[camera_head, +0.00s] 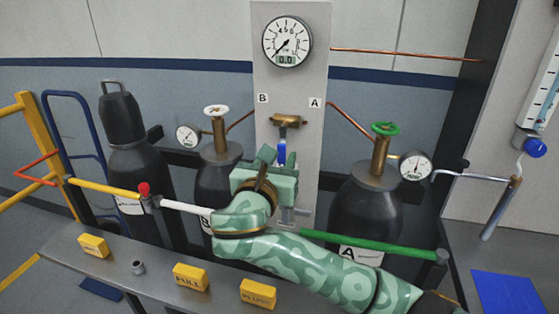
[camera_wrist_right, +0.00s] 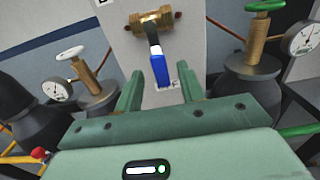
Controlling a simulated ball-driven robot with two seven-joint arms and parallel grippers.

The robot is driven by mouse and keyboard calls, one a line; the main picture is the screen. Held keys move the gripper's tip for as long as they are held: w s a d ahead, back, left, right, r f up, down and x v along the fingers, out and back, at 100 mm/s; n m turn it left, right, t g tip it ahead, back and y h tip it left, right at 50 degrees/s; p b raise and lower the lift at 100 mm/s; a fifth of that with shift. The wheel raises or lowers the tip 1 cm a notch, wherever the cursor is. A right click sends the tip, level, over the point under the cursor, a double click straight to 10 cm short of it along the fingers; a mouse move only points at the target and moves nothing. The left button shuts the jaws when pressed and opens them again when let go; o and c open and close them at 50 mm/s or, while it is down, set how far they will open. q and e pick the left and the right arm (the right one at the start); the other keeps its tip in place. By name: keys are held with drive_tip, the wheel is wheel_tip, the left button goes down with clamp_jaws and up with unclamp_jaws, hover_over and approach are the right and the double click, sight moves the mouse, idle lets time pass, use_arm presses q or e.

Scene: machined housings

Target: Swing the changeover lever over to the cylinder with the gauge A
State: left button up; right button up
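The changeover lever (camera_head: 282,152) has a blue grip and hangs straight down from a brass valve (camera_head: 287,121) on the grey panel. It also shows in the right wrist view (camera_wrist_right: 159,70). My right gripper (camera_head: 279,157) is open, its fingers either side of the lever's lower end in the picture; I see no contact. Cylinder A (camera_head: 365,215), at the right, has a green handwheel and a round gauge (camera_head: 416,166). Cylinder B (camera_head: 217,180), at the left, has a white handwheel and its own gauge (camera_head: 188,136). My left gripper is not in view.
A large dial (camera_head: 287,42) tops the panel and reads 0.0. Plates B and A flank the valve. A coloured rail (camera_head: 360,242) runs across in front of the cylinders. Several yellow blocks (camera_head: 191,277) sit on the grey bench (camera_head: 140,262). Another dark cylinder (camera_head: 121,118) stands far left.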

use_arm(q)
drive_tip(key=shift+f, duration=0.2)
use_arm(e)
drive_tip(key=shift+x, duration=0.95)
clamp_jaws()
drive_tip(key=shift+s+r+p, duration=0.1)
drive_tip(key=shift+r+p, duration=0.05)
drive_tip(key=shift+p, duration=0.2)
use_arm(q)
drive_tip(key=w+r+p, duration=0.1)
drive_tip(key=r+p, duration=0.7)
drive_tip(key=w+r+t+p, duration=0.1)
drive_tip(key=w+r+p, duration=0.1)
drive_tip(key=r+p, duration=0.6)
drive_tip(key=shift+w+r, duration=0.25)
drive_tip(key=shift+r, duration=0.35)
use_arm(e)
drive_tip(key=shift+s+d+r+n, duration=0.1)
drive_tip(key=shift+d+n, duration=0.35)
drive_tip(key=shift+n, duration=0.75)
drive_tip(key=shift+s+d+r+n, duration=0.15)
drive_tip(key=shift+d+n, duration=0.3)
drive_tip(key=shift+n, duration=0.75)
drive_tip(key=shift+s+d+n, duration=0.1)
drive_tip(key=shift+d+n, duration=0.35)
drive_tip(key=shift+n, duration=0.75)
unclamp_jaws()
